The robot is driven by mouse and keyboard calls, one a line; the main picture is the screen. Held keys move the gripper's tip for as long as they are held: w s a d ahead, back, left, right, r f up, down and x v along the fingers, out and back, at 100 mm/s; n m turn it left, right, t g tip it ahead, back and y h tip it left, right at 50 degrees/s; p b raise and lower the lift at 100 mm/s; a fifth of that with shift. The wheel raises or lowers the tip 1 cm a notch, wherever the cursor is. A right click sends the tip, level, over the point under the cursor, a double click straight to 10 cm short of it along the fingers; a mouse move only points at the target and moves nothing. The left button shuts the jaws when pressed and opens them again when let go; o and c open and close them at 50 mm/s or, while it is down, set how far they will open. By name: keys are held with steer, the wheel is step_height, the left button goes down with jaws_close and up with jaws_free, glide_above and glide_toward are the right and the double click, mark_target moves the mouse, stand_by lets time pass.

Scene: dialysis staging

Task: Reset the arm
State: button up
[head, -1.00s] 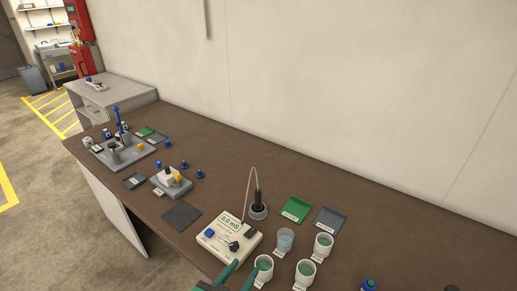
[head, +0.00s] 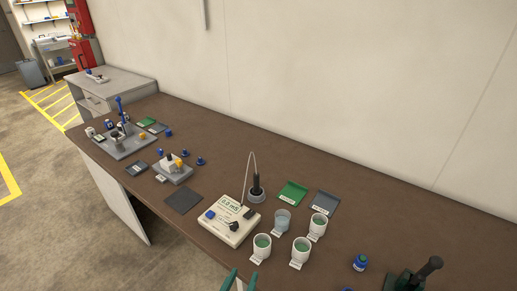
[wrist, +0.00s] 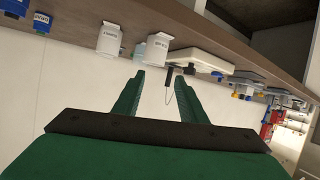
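My gripper (head: 242,278) shows at the bottom edge of the head view, in front of the conductivity meter. In the wrist view my gripper (wrist: 158,85) has its two green fingers apart with nothing between them. The wrist picture is turned over, with the table edge along its top. Most of my arm is out of the head view.
A brown table (head: 330,186) holds the cream meter (head: 229,220), a probe in its stand (head: 257,192), several cups (head: 282,221), a green tray (head: 292,193) and a grey tray (head: 324,203).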

steer(key=s+f+n+y, duration=0.35)
steer(key=s+f, duration=0.45)
steer(key=s, duration=0.4)
steer(key=s+d+r+t, duration=0.1)
steer(key=s+d, duration=0.1)
steer(key=s, duration=0.5)
steer(key=s+d+r+m+t, duration=0.1)
steer(key=s+d+r, duration=0.1)
steer(key=s, duration=0.5)
steer(key=shift+s, duration=0.15)
